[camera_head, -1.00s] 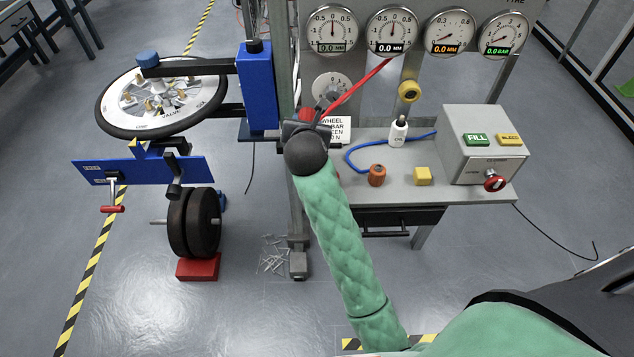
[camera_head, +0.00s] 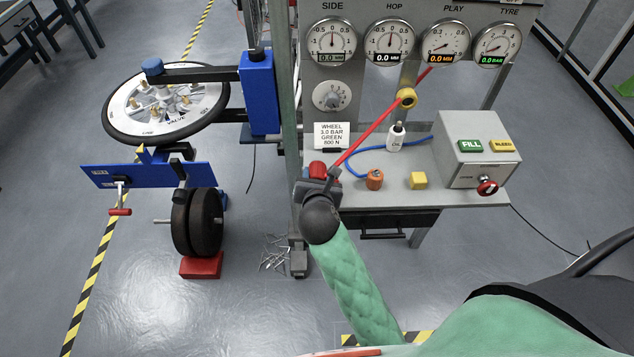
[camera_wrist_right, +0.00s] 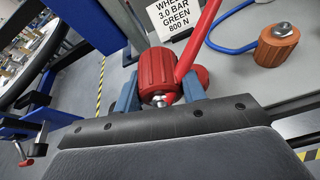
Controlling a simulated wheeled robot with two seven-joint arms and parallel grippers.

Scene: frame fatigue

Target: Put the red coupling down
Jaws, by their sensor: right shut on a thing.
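The red coupling (camera_head: 318,169) is in my right gripper (camera_head: 318,184), at the left end of the grey bench, just below the white sign. In the right wrist view, the ribbed red coupling (camera_wrist_right: 158,70) sits between the two blue fingers of my right gripper (camera_wrist_right: 160,92), with a metal tip toward the camera. A red hose (camera_head: 375,130) runs from beside the coupling up through a yellow ring (camera_head: 405,97). I cannot tell whether the coupling touches the bench. My left gripper is out of view.
A wheel stand (camera_head: 259,95) is left.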

